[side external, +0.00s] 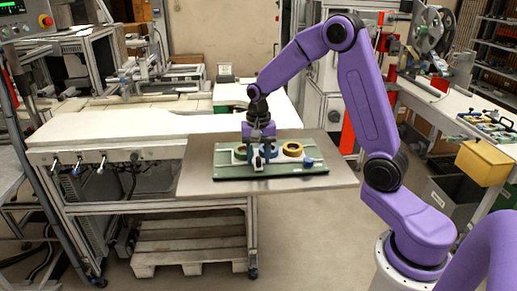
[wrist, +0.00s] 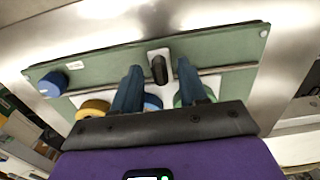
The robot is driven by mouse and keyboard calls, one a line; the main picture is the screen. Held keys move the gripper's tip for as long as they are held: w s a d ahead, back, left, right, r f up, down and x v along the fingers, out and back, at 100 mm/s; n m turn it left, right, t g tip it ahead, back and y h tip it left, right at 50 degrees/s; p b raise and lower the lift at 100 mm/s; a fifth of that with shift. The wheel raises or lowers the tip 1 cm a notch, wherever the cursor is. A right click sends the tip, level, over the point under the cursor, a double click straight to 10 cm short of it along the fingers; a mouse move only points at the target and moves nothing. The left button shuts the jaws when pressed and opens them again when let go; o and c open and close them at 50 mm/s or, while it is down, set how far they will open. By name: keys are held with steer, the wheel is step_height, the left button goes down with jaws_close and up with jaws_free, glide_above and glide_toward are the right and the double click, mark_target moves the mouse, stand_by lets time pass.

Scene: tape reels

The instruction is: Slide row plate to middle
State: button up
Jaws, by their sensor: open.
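The white row plate (side external: 222,158) lies on a green board (side external: 290,172) and carries a green reel (side external: 240,152), a blue reel (side external: 271,151) and a yellow reel (side external: 292,149). In the wrist view, a white tab with a dark upright handle (wrist: 159,70) stands out from the row. My gripper (side external: 258,156) is low over the board, in front of the green and blue reels. Its two blue fingers are open, one on each side of the handle. I cannot tell whether they touch it. The fingers hide parts of the plate and reels.
A blue knob (side external: 308,162) sits at the board's right end. The board rests on a bare metal tabletop (side external: 335,178) with free room around it. A white bench (side external: 110,128) adjoins on the left. A yellow bin (side external: 484,163) hangs at the right.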

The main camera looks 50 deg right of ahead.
step_height(320, 180, up, 17)
steer(key=shift+r, duration=0.2)
stand_by(0.3)
stand_by(0.4)
steer(key=s+a+f+n, duration=0.5)
steer(key=s+a+n, duration=0.5)
steer(key=s+a, duration=0.15)
steer(key=s+f+n, duration=0.3)
steer(key=s+n, duration=0.2)
steer(key=s, duration=0.4)
steer(key=s+f+n, duration=0.3)
steer(key=s+n, duration=0.3)
steer(key=s, duration=0.4)
steer(key=shift+f+n, duration=0.2)
steer(key=shift+n, duration=0.1)
